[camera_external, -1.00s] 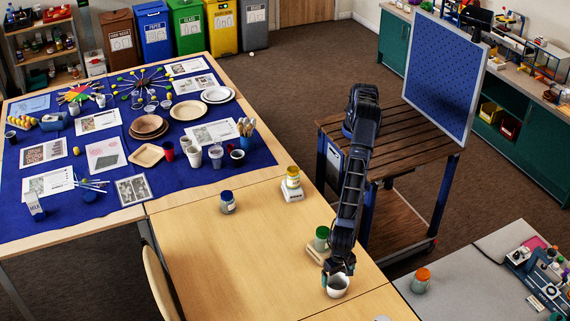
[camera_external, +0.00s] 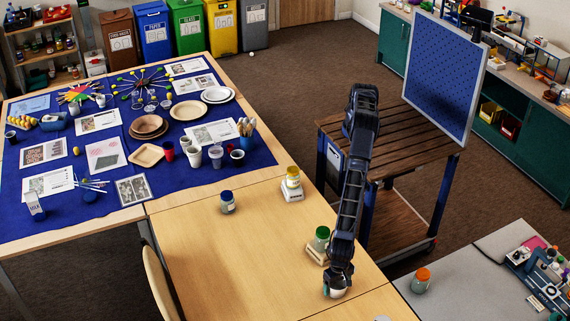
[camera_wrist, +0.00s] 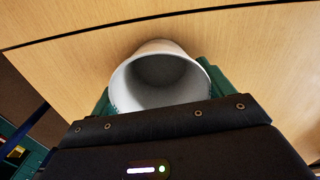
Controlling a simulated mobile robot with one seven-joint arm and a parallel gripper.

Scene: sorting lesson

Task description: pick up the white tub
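The white tub (camera_wrist: 160,72) is a round, open, empty-looking cup on the light wood table. In the wrist view its mouth faces the camera, between the two teal fingers of my gripper (camera_wrist: 156,90). One finger is close against each side of it; whether they press on it I cannot tell. In the external view my gripper (camera_external: 337,277) is low over the tub (camera_external: 336,293) at the table's front right. My gripper hides most of the tub there.
An orange-lidded jar (camera_external: 421,281) is on the grey table. The wood table's middle is clear.

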